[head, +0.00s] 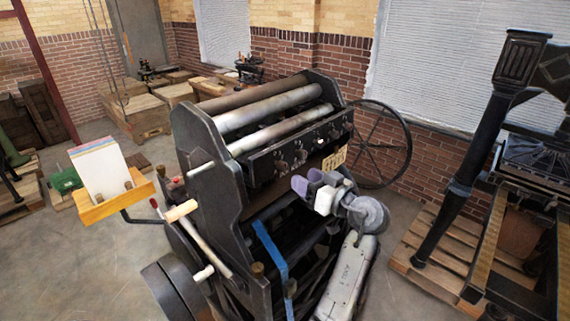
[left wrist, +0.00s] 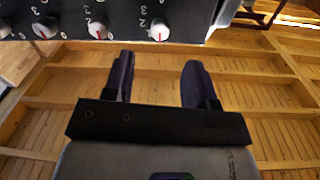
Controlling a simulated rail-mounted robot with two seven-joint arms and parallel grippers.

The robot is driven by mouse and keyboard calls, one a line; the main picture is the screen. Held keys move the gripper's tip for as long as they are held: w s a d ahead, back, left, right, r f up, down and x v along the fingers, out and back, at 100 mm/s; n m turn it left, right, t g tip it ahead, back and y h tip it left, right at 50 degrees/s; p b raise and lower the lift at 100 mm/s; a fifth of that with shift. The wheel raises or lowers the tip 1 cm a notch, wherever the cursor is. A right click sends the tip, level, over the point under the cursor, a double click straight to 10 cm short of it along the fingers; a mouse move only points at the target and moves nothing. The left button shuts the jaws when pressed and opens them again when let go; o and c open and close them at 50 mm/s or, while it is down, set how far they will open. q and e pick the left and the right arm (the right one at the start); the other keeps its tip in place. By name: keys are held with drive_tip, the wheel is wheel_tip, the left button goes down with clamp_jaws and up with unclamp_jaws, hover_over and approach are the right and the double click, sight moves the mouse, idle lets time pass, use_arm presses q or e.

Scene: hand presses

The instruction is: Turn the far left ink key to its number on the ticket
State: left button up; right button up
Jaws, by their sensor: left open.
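A row of ink keys sits on the dark front panel of the press; the far left ink key (head: 282,166) is small and its setting cannot be read in the head view. The tan ticket (head: 334,160) hangs at the right part of the panel, its marks too small to read surely. My left gripper (head: 308,183) is open and empty, in front of and below the panel. In the left wrist view its two purple fingers (left wrist: 157,64) are apart, below several pale keys (left wrist: 97,28) with red marks and numbers. Which keys these are I cannot tell. My right gripper is not in view.
The press rollers (head: 270,108) lie above the panel, between dark side plates (head: 212,150). A paper stack (head: 101,170) on a wooden holder stands at the left. A spoked wheel (head: 380,145) is at the right. Another press (head: 455,190) stands on a pallet further right.

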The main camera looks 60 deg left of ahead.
sight(285, 167)
use_arm(q)
drive_tip(key=p+x, duration=0.1)
drive_tip(key=x, duration=0.6)
drive_tip(key=shift+s+a+p, duration=0.15)
drive_tip(key=shift+a+p, duration=0.2)
drive_tip(key=shift+c, duration=0.2)
drive_tip(key=c, duration=0.9)
drive_tip(key=shift+o, duration=0.2)
